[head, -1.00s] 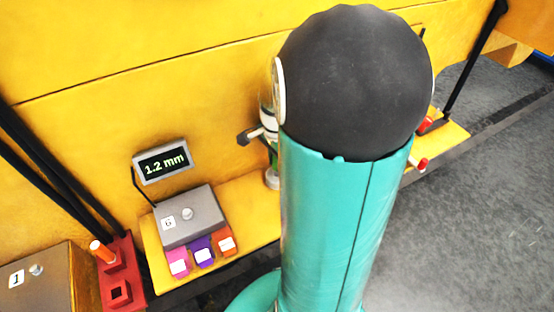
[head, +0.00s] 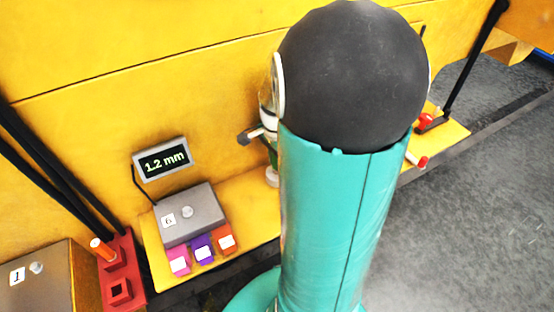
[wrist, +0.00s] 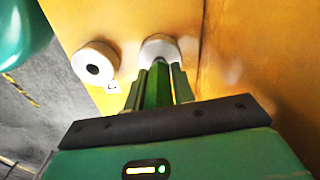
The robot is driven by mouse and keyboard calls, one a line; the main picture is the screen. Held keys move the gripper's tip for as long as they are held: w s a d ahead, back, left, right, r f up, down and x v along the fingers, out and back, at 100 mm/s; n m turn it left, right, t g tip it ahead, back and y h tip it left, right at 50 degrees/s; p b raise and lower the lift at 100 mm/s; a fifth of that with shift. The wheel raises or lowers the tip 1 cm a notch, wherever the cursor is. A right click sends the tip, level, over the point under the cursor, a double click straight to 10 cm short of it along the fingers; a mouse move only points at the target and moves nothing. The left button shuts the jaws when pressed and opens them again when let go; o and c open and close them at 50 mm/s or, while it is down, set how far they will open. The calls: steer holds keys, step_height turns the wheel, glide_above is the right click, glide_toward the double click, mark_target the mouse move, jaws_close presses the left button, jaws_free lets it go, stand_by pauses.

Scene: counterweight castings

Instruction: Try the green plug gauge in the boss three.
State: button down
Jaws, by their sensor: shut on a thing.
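My gripper (wrist: 158,82) is shut on the green plug gauge (wrist: 157,88), seen between its two fingers in the wrist view. The gauge points at a pale round boss (wrist: 162,44) on the yellow casting. The gauge and fingers cover part of this boss, so its hole is hidden. I cannot tell whether the gauge tip is inside it or just in front. A second pale boss (wrist: 84,54) with an open dark hole stands to the left. A small white label (wrist: 113,87) sits below the bosses; I cannot read it surely.
A display (head: 162,159) reads 1.2 mm above a grey box (head: 187,219). Pink (head: 178,261), purple (head: 202,249) and orange (head: 226,242) tagged blocks lie before it. A red rack (head: 128,265) holds an orange plug. Red-ended parts (head: 417,161) are at right, beside open grey floor.

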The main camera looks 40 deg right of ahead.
steer(key=c, duration=1.1)
jaws_free()
step_height(320, 180, up, 26)
stand_by(0.3)
